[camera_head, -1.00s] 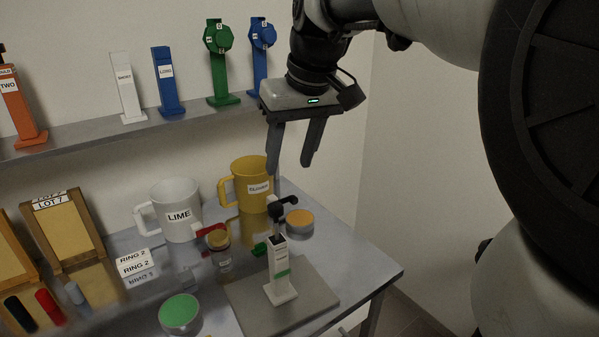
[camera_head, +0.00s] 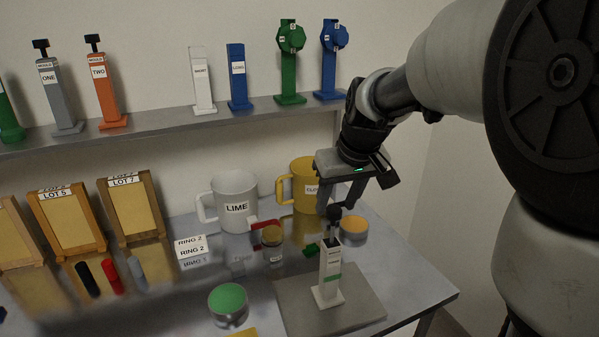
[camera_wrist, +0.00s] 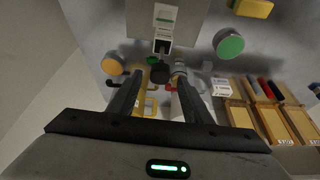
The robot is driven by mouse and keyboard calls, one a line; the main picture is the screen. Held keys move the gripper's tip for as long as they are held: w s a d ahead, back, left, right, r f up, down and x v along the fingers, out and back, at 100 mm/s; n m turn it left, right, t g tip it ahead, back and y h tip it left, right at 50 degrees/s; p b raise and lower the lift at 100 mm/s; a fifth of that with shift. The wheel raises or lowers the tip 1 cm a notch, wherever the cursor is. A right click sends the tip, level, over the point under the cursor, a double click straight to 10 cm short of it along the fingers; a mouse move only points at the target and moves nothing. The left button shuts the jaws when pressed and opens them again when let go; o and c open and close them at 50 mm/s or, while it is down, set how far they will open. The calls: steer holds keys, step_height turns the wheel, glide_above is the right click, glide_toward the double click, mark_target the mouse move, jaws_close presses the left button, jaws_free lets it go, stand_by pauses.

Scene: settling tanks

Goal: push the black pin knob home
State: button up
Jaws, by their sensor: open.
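The black pin knob (camera_head: 334,212) sits on top of a white upright post (camera_head: 329,272) with a label and a green band. A dark stem shows between knob and post top. The post stands on a grey plate (camera_head: 345,318) on the table. In the wrist view the knob (camera_wrist: 158,70) shows between the finger ends, with the white post (camera_wrist: 164,28) beyond it. My gripper (camera_head: 341,205) is open and empty, its fingers pointing down just above and around the knob's position. I cannot tell whether a finger touches the knob; one fingertip is close to it.
A green-topped tin (camera_head: 228,303) is at front left. The shelf (camera_head: 160,128) holds several coloured posts.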

mark_target(337, 219)
steer(key=shift+w+f, duration=0.25)
steer(key=shift+f, duration=0.35)
jaws_close()
step_height(337, 219, down, 6)
steer(key=b, duration=0.4)
steer(key=shift+s+r+b, duration=0.1)
steer(key=shift+r+b, duration=0.1)
steer(key=shift+b, duration=0.15)
steer(key=shift+r, duration=0.1)
jaws_free()
